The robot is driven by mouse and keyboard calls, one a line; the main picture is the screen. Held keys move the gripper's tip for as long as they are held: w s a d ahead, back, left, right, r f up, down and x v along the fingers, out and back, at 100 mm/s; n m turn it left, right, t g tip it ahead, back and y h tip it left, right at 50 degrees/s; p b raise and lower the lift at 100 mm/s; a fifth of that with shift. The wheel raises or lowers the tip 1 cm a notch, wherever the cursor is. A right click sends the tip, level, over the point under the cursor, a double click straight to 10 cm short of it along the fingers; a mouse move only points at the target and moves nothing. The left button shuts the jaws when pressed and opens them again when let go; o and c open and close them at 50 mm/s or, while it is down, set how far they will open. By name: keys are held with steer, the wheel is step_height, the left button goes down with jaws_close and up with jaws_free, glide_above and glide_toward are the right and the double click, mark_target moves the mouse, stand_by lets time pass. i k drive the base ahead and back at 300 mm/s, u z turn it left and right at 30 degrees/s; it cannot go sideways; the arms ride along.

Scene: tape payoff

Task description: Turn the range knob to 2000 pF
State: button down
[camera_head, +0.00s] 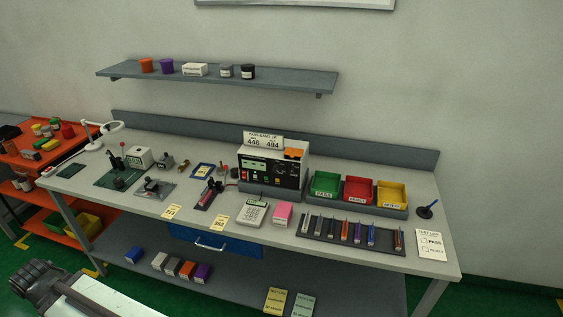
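The tester (272,166) stands on the grey workbench, left of the coloured bins. It has a pale case, a black front panel, a small green display and several small controls. The range knob cannot be told apart from the other controls at this size, and its setting is not readable. A white sign (264,141) on top reads a pass band in pF, 446 and 494. Dark and pale parts of my own arm or body show at the lower left, far from the tester.
Right of the tester are green (325,184), red (358,189) and yellow (391,194) bins. In front lie a calculator (253,213), a pink block (283,214) and a dark tray (318,228) of components. A lamp (93,138) and tools fill the left. A shelf (290,81) hangs above.

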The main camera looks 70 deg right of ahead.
mark_target(277, 168)
steer(key=z, duration=3)
steer(key=k, duration=1.15)
steer(key=u, duration=1.55)
steer(key=i, duration=1)
steer(key=z, duration=0.05)
